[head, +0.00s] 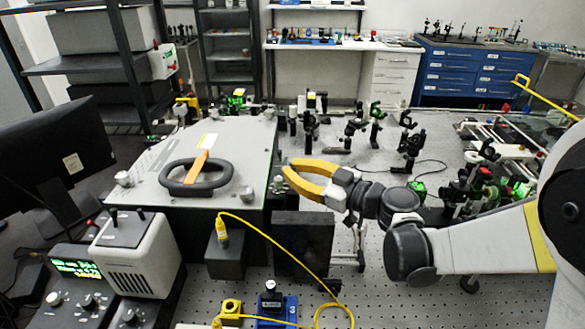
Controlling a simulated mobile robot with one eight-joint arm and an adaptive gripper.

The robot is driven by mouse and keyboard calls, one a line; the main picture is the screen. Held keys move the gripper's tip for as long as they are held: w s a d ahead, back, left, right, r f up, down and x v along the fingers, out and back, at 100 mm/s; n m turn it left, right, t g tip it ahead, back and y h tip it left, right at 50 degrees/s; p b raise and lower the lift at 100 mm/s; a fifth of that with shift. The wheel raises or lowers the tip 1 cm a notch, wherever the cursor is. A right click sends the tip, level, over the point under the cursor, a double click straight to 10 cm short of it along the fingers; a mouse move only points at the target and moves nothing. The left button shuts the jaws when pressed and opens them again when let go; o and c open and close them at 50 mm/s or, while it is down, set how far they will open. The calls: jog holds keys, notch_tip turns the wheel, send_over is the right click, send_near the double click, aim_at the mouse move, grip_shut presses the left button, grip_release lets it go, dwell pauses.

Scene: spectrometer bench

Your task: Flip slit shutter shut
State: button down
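A large grey-topped instrument box (150,195) stands left of centre. An orange lever-like piece (198,166) lies across a dark ring-shaped handle (175,188) on its lid. No part is clearly recognisable as the slit shutter; I cannot tell whether the orange piece is it, or whether it is open or shut. My gripper (288,167), with yellow-orange fingers, reaches in from the right, beside the box's right edge and apart from the orange piece. Its fingers look empty; at this angle I cannot tell how far apart their tips are.
A dark upright panel (303,245) stands below my gripper. A yellow cable (268,238) runs from a black block (225,262) to the front of the bench. Optic mounts (410,140) stand behind. A monitor (55,155) is at left. Perforated bench (400,300) shows at the front.

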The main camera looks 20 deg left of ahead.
jog(key=m+h+p, duration=0.1)
jog(key=w+m+g+p, duration=0.1)
jog(key=p, duration=0.1)
jog(key=shift+w+a+r+m+g+h, duration=0.1)
jog(key=shift+w+r+m+g+h, duration=0.1)
jog(key=shift+m+g+h, duration=0.15)
jog(key=shift+w+a+f+m+g+h+p, duration=0.15)
jog(key=shift+w+m+g+h+p, duration=0.1)
jog(key=shift+m+g+h+p, duration=0.3)
jog(key=shift+w+f+m+g+h+p, duration=0.2)
jog(key=shift+m+g+h+p, duration=0.1)
jog(key=shift+m, duration=0.4)
jog(key=c, duration=1.8)
grip_release()
jog(key=shift+o, duration=0.2)
jog(key=v, duration=1.2)
